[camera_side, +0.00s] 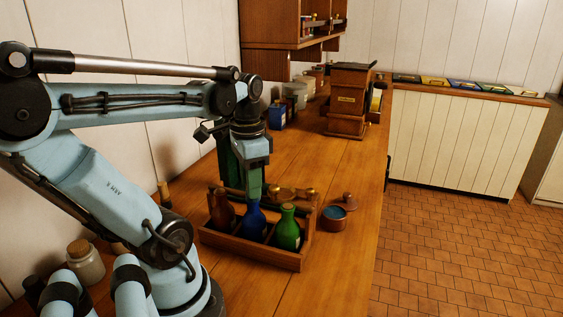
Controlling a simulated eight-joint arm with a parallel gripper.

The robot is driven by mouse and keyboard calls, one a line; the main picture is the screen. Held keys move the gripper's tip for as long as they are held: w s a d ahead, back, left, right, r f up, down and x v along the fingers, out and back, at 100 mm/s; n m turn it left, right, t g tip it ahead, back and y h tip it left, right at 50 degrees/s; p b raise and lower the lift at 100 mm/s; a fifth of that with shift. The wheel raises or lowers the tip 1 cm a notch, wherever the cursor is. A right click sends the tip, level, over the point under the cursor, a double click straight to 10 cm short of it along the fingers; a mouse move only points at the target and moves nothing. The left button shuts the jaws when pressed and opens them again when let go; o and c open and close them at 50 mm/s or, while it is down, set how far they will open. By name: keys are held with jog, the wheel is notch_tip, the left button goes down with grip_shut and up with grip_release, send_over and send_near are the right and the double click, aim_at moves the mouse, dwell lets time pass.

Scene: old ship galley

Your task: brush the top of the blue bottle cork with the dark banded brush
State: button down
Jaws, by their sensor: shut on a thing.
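The blue bottle (255,221) stands upright in the middle of a wooden caddy (254,255), between a brown bottle and a green bottle. My gripper (255,193) points down right above the blue bottle's neck and covers its top. The cork is hidden, and I cannot tell whether anything touches it. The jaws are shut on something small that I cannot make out. I cannot pick out the dark banded brush; its bristles and bands do not show.
The brown bottle (222,209) and green bottle (288,231) stand close on either side. A round pot (334,222) with blue contents is right of the caddy. A wooden box (347,102) and jars stand farther back. The counter's front right is clear.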

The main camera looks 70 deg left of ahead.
jog(key=shift+w+d, duration=0.35)
jog(key=shift+d, duration=0.05)
jog(key=shift+s+a, duration=0.75)
jog(key=shift+a, duration=0.05)
jog(key=shift+r, duration=4)
